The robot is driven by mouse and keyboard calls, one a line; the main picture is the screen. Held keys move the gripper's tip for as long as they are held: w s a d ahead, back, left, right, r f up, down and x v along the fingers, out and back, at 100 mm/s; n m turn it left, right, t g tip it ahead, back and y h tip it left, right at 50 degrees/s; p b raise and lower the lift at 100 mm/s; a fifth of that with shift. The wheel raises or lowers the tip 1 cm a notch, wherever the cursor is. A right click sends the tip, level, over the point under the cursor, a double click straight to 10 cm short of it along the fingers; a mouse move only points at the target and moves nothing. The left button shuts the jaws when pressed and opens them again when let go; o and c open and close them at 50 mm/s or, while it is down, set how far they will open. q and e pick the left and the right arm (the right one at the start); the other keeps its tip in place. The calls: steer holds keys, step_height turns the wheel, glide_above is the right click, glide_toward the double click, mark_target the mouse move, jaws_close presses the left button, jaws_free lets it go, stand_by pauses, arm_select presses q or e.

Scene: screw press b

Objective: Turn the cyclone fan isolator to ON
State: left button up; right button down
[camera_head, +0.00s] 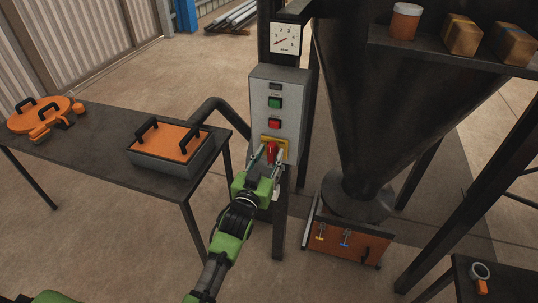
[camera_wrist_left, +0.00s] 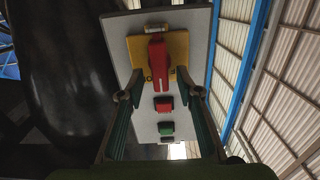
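The isolator's red handle (camera_head: 271,149) sits on a yellow plate (camera_head: 286,143) low on the grey control box (camera_head: 291,88). My left gripper (camera_head: 270,155) is at the handle with its fingers apart, one on each side. In the left wrist view the red handle (camera_wrist_left: 157,62) lies lengthwise along the box, on the yellow plate (camera_wrist_left: 178,46). The open left fingers (camera_wrist_left: 158,96) flank it with gaps visible on both sides. Any lettering is too small to read. My right gripper is out of view.
Above the handle are a red button (camera_head: 275,124), a green button (camera_head: 275,103) and a gauge (camera_head: 286,40). A table (camera_head: 95,150) with an orange-lidded box (camera_head: 170,142) stands left. A dark cone hopper (camera_head: 365,100) stands close on the right.

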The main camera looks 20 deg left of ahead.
arm_select(q)
steer(key=s, duration=1.2)
steer(key=shift+a, duration=0.2)
stand_by(0.4)
steer(key=s+d+f+g, duration=0.1)
steer(key=s+f+g, duration=0.2)
steer(key=f, duration=0.9)
steer(key=s+d+f+g, duration=0.1)
steer(key=s+f+g, duration=0.1)
steer(key=f, duration=0.9)
steer(key=s+f+m+g, duration=0.1)
steer(key=s+f+g, duration=0.1)
steer(key=s+f, duration=0.45)
steer(key=s+f+g, duration=0.2)
steer(key=s+f, duration=0.2)
steer(key=f, duration=0.6)
steer(key=s+a+f+g, duration=0.2)
steer(key=s+f, duration=0.3)
steer(key=s, duration=0.5)
steer(key=s+a+f+g, duration=0.2)
steer(key=s+f, duration=0.4)
steer(key=s, duration=0.5)
steer(key=s+a+f+g+b, duration=0.1)
steer(key=s+a+f+g, duration=0.2)
steer(key=s+f, duration=0.3)
steer(key=s+g, duration=0.1)
steer(key=s, duration=0.3)
steer(key=shift+s+m+y, duration=0.25)
steer(key=shift+m+y, duration=0.05)
steer(key=shift+m, duration=0.1)
